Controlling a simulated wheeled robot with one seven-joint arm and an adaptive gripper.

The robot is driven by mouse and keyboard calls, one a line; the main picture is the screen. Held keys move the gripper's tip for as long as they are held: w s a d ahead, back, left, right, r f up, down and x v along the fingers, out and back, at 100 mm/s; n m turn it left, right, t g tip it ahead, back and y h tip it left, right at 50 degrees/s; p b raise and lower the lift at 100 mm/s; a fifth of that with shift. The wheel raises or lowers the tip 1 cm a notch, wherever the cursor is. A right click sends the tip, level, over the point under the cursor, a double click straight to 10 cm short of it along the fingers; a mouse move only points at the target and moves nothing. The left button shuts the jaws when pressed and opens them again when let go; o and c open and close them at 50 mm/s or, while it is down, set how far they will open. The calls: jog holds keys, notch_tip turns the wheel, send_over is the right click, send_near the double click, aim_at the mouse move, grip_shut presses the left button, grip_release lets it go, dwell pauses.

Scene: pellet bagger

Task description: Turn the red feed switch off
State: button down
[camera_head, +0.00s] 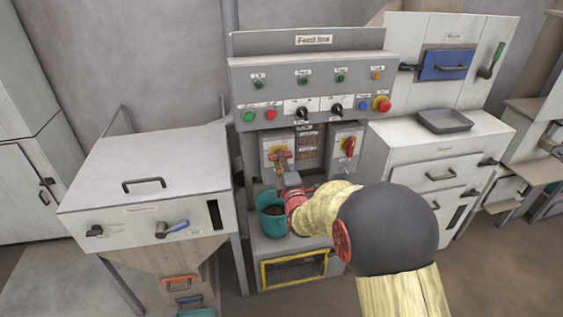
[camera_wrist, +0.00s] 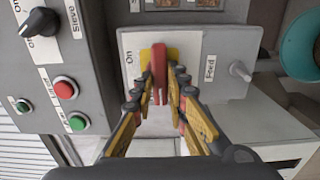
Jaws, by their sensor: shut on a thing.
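The red feed switch (camera_wrist: 158,72) is a red handle on a yellow plate, fixed to a pale box with an "On" label and a "Feed" label. Its handle runs up and down in the wrist view, across the direction of the "On" label. My gripper (camera_wrist: 160,95) has its yellow and black fingers on both sides of the handle and is shut on it. In the head view my gripper (camera_head: 281,160) reaches the left switch box (camera_head: 268,147) under the control panel and partly hides the switch. No "Off" label is readable.
A second red switch (camera_head: 349,146) is on the box to the right. The control panel (camera_head: 310,85) with buttons and black knobs is above. A teal bucket (camera_head: 272,222) stands below. A small grey knob (camera_wrist: 239,70) is beside the "Feed" label.

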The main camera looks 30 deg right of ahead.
jog(key=c, duration=1.8)
grip_release()
jog(key=shift+o, duration=0.2)
jog(key=v, duration=1.2)
